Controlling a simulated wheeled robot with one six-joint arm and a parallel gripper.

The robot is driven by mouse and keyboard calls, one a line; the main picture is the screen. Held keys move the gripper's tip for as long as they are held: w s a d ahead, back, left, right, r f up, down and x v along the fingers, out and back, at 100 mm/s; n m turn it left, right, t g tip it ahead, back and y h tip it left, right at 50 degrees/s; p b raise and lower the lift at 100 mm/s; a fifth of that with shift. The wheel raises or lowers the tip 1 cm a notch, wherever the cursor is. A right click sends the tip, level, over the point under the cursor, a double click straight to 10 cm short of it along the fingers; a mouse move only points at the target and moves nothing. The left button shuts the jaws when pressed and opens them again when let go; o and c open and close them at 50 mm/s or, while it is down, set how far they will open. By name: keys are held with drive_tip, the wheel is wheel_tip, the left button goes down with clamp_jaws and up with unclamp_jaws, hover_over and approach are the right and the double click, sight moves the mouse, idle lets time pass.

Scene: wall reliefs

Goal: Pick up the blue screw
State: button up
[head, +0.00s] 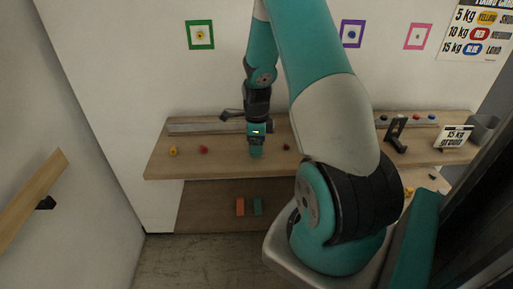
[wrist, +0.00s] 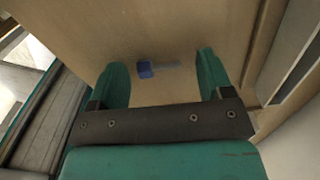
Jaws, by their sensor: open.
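In the wrist view the blue screw (wrist: 146,69) lies on the wooden table. It has a blue head at the left and a grey shank that points right. My gripper (wrist: 163,68) is open, with one green finger to the left of the screw and one to the right. The screw lies in the gap between the fingertips, and no finger visibly grips it. In the head view my gripper (head: 256,152) points down over the middle of the table. The blue screw cannot be made out there.
The wooden table (head: 225,165) also bears a yellow piece (head: 173,151), a red piece (head: 203,149) and a dark red piece (head: 286,146). A grey rail (head: 195,127) runs along the wall side. A sign (head: 453,138) and a black stand (head: 397,134) are at the right. Orange and teal blocks (head: 240,207) sit below.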

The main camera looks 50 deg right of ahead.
drive_tip(key=c, duration=1)
drive_tip(key=shift+r, duration=0.1)
wheel_tip(320, 180, up, 20)
drive_tip(key=b, duration=0.2)
